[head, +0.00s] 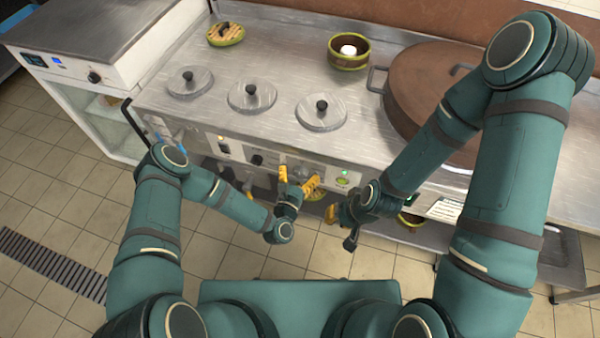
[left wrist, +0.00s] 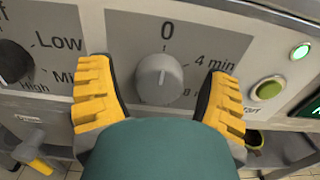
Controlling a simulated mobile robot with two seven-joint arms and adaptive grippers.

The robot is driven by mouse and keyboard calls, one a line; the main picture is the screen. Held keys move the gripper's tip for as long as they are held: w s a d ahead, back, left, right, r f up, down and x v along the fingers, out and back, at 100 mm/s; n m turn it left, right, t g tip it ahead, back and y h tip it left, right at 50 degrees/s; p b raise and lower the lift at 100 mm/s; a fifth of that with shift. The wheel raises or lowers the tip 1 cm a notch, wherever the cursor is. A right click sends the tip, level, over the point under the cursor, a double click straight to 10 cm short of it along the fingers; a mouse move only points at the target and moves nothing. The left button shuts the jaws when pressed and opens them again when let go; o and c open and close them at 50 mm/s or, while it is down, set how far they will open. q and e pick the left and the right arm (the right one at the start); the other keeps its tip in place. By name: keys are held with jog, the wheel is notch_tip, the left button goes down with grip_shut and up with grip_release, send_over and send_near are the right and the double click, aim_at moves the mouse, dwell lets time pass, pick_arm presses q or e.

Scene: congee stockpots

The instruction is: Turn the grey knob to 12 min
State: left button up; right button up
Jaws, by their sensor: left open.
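The grey knob (left wrist: 158,78) is on a grey panel in the left wrist view, with "0" above it and "4 min" and a partly hidden "8" mark to its right. A pale mark shows on its face, but I cannot tell its exact setting. My left gripper (left wrist: 160,74) is open, with one yellow finger on each side of the knob and visible gaps between. In the head view my left gripper (head: 297,180) is at the front panel, where it largely hides the knob. My right gripper (head: 340,213) is lower right of it, its jaws unclear.
A black knob (left wrist: 14,62) marked Low and High is left of the grey knob. A green button (left wrist: 268,88) and a lit green lamp (left wrist: 300,51) are to the right. On the counter are several small lids, a bowl (head: 348,52) and a large brown lid (head: 425,85).

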pick_arm(q)
jog(key=shift+w, duration=0.2)
jog(key=c, duration=1.2)
